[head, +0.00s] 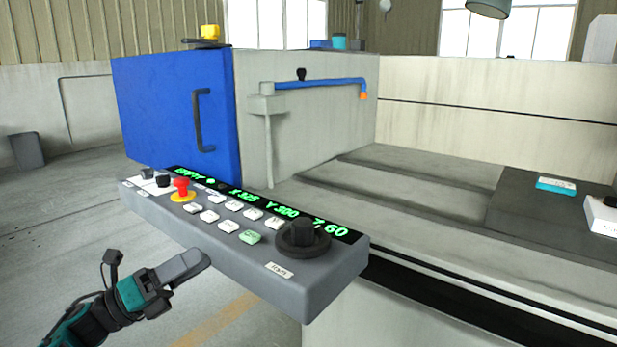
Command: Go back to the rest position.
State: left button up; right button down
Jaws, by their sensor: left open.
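My left gripper (184,270) is at the lower left of the head view, in front of the grey control panel (325,293). Its fingers point up and right toward the panel's front face, and it holds nothing that I can see. I cannot tell whether the fingertips touch the panel. The panel carries a red emergency button (182,186) on a yellow ring, several white keys, one green key (250,237) and a black knob (303,236). Its display (279,210) shows green figures. My right gripper is not in view.
A blue cabinet door (170,115) with a black handle (203,120) stands behind the panel. A grey machine bed (410,185) extends right, with a dark block (540,220) bearing a teal item (556,186). Open floor (60,220) lies to the left.

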pick_arm(q)
jog(key=s+d+f+m+y, duration=0.3)
jog(key=s+f+m+y, duration=0.65)
jog(key=m, duration=0.85)
jog(key=s+d+f+m+y, duration=0.4)
jog(key=s+f+m+y, duration=0.2)
jog(key=s+f+m, duration=0.9)
jog(key=a+r+m+y+p, duration=0.1)
jog(key=a+r+p, duration=0.1)
jog(key=r+p, duration=0.6)
jog(key=w+a+r+m+p, duration=0.1)
jog(key=a+r+p, duration=0.1)
jog(key=r+p, duration=0.6)
jog(key=p, duration=0.5)
jog(key=shift+a+r+m+y+p, duration=0.3)
jog(key=shift+a+r+y, duration=0.05)
jog(key=shift+a, duration=0.05)
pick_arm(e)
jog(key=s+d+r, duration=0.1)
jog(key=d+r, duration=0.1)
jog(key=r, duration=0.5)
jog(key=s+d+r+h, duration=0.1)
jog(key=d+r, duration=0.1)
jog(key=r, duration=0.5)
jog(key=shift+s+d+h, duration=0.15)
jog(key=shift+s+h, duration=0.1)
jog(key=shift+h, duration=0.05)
